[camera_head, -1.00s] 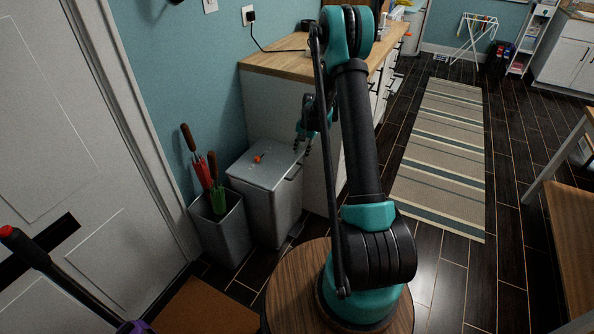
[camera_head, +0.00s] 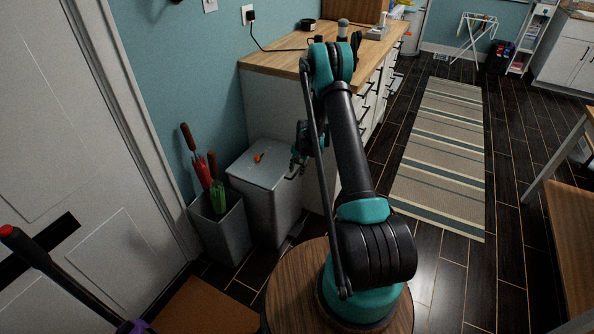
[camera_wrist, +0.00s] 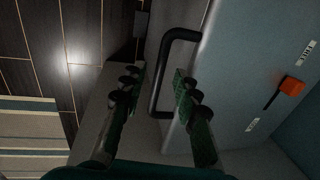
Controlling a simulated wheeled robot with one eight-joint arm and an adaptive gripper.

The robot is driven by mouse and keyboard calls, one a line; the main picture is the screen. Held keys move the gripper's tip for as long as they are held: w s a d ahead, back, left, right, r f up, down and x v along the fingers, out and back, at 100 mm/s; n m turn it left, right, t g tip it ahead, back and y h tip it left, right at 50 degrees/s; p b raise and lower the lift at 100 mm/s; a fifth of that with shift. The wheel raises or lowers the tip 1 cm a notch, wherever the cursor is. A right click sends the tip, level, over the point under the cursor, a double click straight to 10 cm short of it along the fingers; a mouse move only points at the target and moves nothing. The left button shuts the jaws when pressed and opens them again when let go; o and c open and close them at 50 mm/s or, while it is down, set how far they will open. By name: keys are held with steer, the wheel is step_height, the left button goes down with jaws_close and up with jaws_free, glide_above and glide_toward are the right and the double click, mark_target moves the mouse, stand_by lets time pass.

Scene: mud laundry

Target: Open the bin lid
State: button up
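The grey bin (camera_head: 268,208) stands against the side of the counter, with its flat lid (camera_head: 262,176) shut. A black bar handle (camera_wrist: 157,75) on the lid's edge shows in the wrist view. My gripper (camera_head: 294,168) is at the lid's handle side in the head view. In the wrist view my gripper (camera_wrist: 159,74) is open, its two fingers apart, with the handle appearing between and just beyond the fingertips. I cannot tell whether a finger touches it. My gripper and arm partly hide the handle in the head view.
A grey holder (camera_head: 222,232) with umbrellas stands left of the bin. The wood-topped counter (camera_head: 275,62) rises behind. Dark floor and a striped rug (camera_head: 440,150) lie right.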

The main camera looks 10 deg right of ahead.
steer(key=shift+c, duration=0.4)
jaws_close()
steer(key=w+a+r, duration=0.2)
steer(key=a+r, duration=0.1)
steer(key=r, duration=0.3)
steer(key=w+a+r+g+h, duration=0.1)
steer(key=w+a+r, duration=0.1)
steer(key=r, duration=0.5)
steer(key=w+a+r+h, duration=0.1)
steer(key=w+a+r, duration=0.1)
steer(key=r, duration=0.5)
steer(key=shift+a+g, duration=0.4)
steer(key=shift+a, duration=0.4)
steer(key=shift+o, duration=0.4)
jaws_free()
steer(key=shift+r, duration=0.1)
